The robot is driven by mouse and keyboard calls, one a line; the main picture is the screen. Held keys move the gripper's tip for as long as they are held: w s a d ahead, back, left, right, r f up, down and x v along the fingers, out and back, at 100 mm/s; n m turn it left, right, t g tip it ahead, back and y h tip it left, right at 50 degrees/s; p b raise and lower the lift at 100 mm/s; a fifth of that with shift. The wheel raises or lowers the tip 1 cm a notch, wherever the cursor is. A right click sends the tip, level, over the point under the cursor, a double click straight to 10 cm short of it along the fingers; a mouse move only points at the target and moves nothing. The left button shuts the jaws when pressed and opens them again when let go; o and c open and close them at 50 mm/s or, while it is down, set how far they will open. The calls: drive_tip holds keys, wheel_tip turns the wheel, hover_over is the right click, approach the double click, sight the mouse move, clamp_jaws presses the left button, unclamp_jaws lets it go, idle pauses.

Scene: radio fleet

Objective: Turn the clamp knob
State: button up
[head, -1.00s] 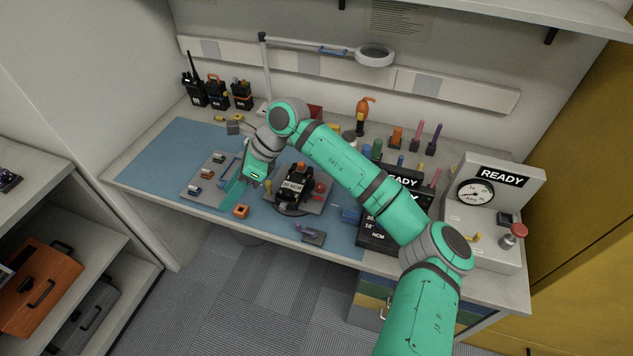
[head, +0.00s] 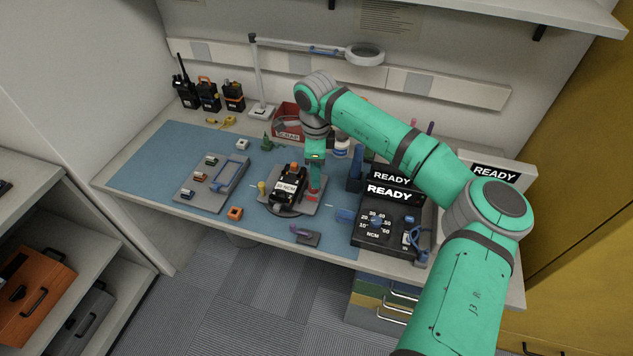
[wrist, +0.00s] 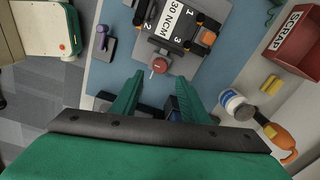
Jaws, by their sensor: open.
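The clamp fixture (head: 277,204) is a grey plate on the blue mat, holding a black radio (head: 288,184) labelled 30 NCM. In the wrist view a red round knob (wrist: 159,66) stands at the radio's near side. In the head view the knob is mostly hidden by my gripper (head: 315,182), with red showing low around the fingers. My gripper points down over the right side of the fixture. In the wrist view its two green fingers (wrist: 160,80) are apart, empty, with the knob in line with the gap just beyond the tips. I cannot tell the remaining height.
A black meter box (head: 386,235) with READY signs stands right of the fixture. A grey tray (head: 212,183) lies to the left, an orange block (head: 235,213) in front. A red SCRAP bin (wrist: 296,40) and bottles are behind.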

drive_tip(key=f, duration=0.4)
drive_tip(key=shift+a, duration=0.35)
drive_tip(key=shift+d+f, duration=0.15)
drive_tip(key=shift+f, duration=0.45)
drive_tip(key=shift+c, duration=0.6)
clamp_jaws()
